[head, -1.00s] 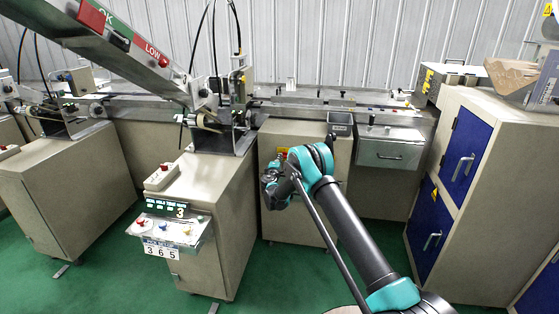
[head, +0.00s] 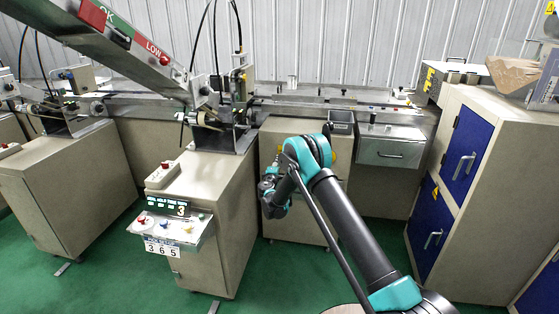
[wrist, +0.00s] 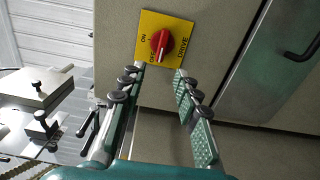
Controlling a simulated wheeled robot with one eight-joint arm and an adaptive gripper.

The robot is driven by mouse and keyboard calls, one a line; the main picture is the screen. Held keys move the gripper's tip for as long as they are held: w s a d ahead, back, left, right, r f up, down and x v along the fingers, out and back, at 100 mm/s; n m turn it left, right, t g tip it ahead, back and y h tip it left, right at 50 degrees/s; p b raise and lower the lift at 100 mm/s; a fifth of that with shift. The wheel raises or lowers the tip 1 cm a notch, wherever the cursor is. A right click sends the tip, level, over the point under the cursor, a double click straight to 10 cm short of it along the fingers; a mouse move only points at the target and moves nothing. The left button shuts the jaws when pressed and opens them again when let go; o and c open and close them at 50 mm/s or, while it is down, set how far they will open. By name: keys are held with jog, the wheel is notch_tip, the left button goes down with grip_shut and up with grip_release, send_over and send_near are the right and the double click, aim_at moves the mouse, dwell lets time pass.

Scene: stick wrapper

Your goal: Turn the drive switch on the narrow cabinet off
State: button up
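The drive switch is a red rotary knob (wrist: 161,43) on a yellow plate marked ON, OFF and DRIVE in the wrist view. It is mounted on the front of the narrow cabinet (wrist: 215,18). Its ridge stands roughly upright in the picture; I cannot tell which mark it points to. My gripper (wrist: 160,70) is open, its two fingertips apart just below the knob in the picture, with nothing between them. In the head view my gripper (head: 273,196) is in front of the narrow cabinet (head: 295,228).
A control cabinet (head: 215,205) with buttons and a display stands left of my gripper. A grey drawer box (head: 390,152) is to the right, then a tall cabinet with blue doors (head: 467,150). Green floor (head: 110,270) is open in front.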

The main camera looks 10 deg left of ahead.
jog(key=s, duration=0.5)
jog(key=shift+s+a, duration=0.1)
jog(key=shift+s, duration=0.3)
